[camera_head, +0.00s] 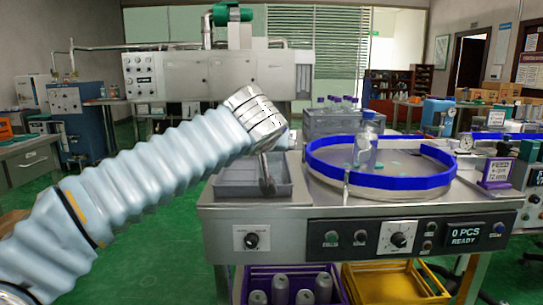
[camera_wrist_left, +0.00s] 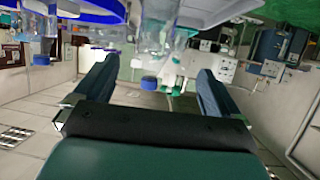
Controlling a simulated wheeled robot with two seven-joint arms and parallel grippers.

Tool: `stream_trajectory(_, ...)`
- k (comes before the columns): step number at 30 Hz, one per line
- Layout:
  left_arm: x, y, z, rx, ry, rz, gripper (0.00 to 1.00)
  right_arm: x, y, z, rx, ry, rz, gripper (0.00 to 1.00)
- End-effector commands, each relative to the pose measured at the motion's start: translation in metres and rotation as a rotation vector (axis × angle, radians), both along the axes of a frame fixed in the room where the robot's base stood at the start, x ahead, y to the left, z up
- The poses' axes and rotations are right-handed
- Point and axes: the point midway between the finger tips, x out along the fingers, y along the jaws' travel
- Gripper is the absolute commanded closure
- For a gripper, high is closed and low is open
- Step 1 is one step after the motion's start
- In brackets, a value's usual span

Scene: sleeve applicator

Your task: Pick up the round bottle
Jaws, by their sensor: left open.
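My left gripper (camera_head: 267,172) hangs at the grey tray (camera_head: 225,189) on the left of the machine top. In the left wrist view, which looks upside down, its two fingers (camera_wrist_left: 157,72) are apart. A clear bottle with a blue cap (camera_wrist_left: 149,82) shows in the gap between the fingers; I cannot tell whether it is within them or beyond. In the head view my gripper hides most of that spot. Clear bottle shapes with a blue cap (camera_head: 365,146) stand on the blue-rimmed turntable. I cannot tell which bottle is the round one. My right gripper is out of view.
The turntable's blue rim (camera_head: 390,180) stands just right of the tray. Behind it is a grey crate (camera_head: 340,123) with several purple-capped bottles. A purple bin and a yellow basket (camera_head: 392,283) sit below.

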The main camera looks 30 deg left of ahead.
Motion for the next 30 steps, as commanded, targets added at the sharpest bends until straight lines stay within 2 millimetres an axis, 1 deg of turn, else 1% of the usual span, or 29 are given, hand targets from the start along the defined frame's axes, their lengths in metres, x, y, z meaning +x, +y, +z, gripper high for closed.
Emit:
stream_trajectory(9,0.052,0.028,-0.023,-0.001,0.003,0.005,0.03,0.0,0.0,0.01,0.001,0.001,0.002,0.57)
stream_trajectory(12,0.062,0.032,-0.028,0.0,0.002,0.004,0.03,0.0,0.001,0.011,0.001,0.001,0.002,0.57)
stream_trajectory(14,0.065,0.034,-0.029,0.001,0.002,0.004,0.03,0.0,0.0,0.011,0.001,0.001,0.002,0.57)
stream_trajectory(17,0.074,0.037,-0.032,0.001,0.004,0.003,0.03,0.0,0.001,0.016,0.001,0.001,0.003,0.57)
stream_trajectory(21,0.096,0.042,-0.037,-0.001,0.006,0.003,0.03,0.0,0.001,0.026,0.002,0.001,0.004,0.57)
stream_trajectory(24,0.107,0.048,-0.043,0.0,0.003,0.004,0.03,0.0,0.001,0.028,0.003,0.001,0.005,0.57)
stream_trajectory(27,0.113,0.051,-0.047,0.0,0.002,0.003,0.03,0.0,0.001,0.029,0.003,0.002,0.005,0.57)
stream_trajectory(30,0.114,0.051,-0.048,0.0,0.001,0.002,0.03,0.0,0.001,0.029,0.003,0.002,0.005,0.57)
